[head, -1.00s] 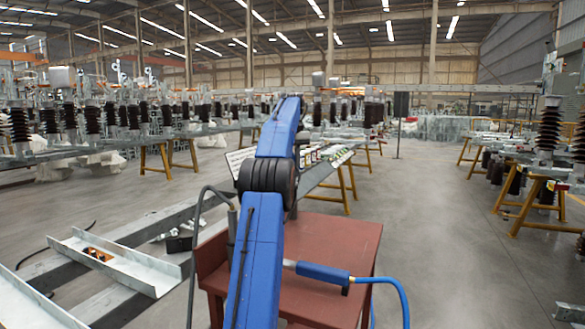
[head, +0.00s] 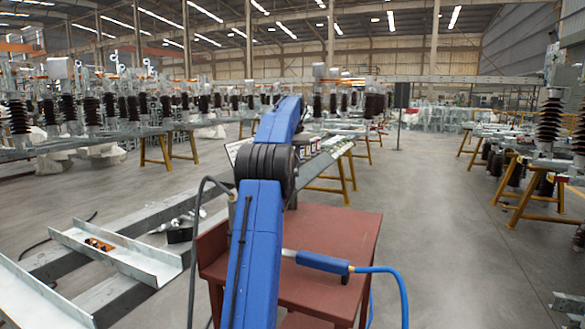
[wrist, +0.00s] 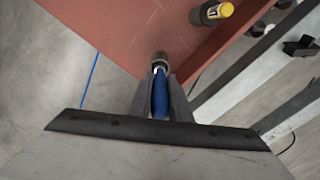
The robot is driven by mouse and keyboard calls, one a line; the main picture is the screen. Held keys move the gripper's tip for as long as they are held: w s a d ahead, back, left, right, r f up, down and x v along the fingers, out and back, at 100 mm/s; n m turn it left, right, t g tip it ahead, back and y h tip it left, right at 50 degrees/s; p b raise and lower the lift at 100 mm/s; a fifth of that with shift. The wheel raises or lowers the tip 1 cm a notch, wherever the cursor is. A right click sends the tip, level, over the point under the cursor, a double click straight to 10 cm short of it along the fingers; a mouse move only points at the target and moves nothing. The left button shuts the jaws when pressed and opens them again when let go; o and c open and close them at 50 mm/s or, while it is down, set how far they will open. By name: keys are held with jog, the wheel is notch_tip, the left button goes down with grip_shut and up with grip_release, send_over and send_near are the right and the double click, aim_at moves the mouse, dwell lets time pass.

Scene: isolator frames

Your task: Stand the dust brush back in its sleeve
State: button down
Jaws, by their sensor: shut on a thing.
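In the wrist view, my gripper (wrist: 160,82) is shut on a blue handle (wrist: 160,94), which appears to be the dust brush's. A dark and metallic round end (wrist: 159,62) shows just beyond the fingertips, over or near the edge of the red table (wrist: 110,30). I cannot tell whether that end belongs to the brush or to a sleeve. A dark cylinder with a yellow end (wrist: 213,12) is at the top of the wrist view, by the red table's raised edge. In the head view my blue arm hides my gripper and the brush.
The red table (head: 340,240) stands beyond my arm. A blue tool (head: 322,262) with a blue hose is to the right of my arm. Grey metal channels (head: 120,250) lie at left.

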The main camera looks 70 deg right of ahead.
jog(key=shift+f, duration=2.4)
jog(key=c, duration=1.6)
grip_release()
jog(key=shift+o, duration=0.2)
jog(key=shift+r, duration=0.1)
notch_tip(320, 180, up, 12)
jog(key=shift+f, duration=0.15)
